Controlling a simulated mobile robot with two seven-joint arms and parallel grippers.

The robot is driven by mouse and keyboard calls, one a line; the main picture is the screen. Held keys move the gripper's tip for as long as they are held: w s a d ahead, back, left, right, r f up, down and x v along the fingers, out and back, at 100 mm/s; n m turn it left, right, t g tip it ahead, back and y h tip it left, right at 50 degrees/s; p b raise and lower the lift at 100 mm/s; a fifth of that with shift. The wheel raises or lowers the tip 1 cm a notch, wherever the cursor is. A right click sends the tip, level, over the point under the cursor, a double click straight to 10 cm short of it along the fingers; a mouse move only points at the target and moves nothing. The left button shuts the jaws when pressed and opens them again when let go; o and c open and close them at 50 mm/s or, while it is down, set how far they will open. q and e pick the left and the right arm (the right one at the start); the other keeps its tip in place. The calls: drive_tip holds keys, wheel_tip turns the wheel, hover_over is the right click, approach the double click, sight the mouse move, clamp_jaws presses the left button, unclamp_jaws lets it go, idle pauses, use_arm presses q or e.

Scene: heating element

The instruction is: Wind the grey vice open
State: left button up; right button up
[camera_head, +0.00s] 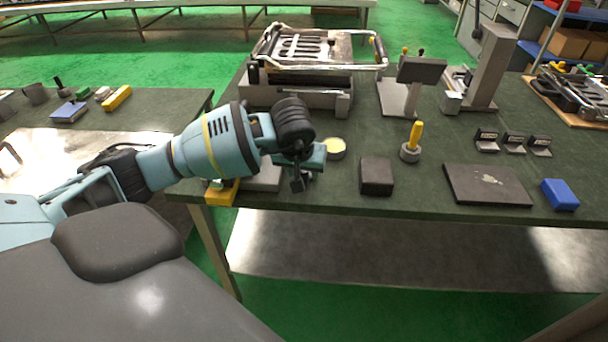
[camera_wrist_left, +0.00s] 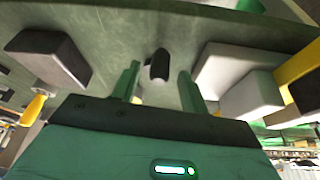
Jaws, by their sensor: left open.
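The grey vice (camera_head: 264,177) sits at the front left edge of the green bench, partly hidden behind my left gripper. In the left wrist view its pale grey blocks (camera_wrist_left: 238,72) are right of the fingers. My left gripper (camera_head: 306,172) is at the bench's front edge, just right of the vice. In the wrist view its two green fingers stand apart, open, with a dark rounded knob (camera_wrist_left: 158,65) showing between them. The knob may be the end of the vice's handle; I cannot tell whether the fingers touch it. My right gripper is not in view.
A yellow piece (camera_head: 222,193) is left of the vice. A yellow-handled tool (camera_head: 413,140), a dark plate (camera_head: 487,184) and a blue block (camera_head: 559,194) lie farther right.

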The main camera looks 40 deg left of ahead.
use_arm(q)
drive_tip(key=shift+x, duration=1.3)
drive_tip(key=shift+c, duration=0.4)
clamp_jaws()
drive_tip(key=shift+d, duration=0.1)
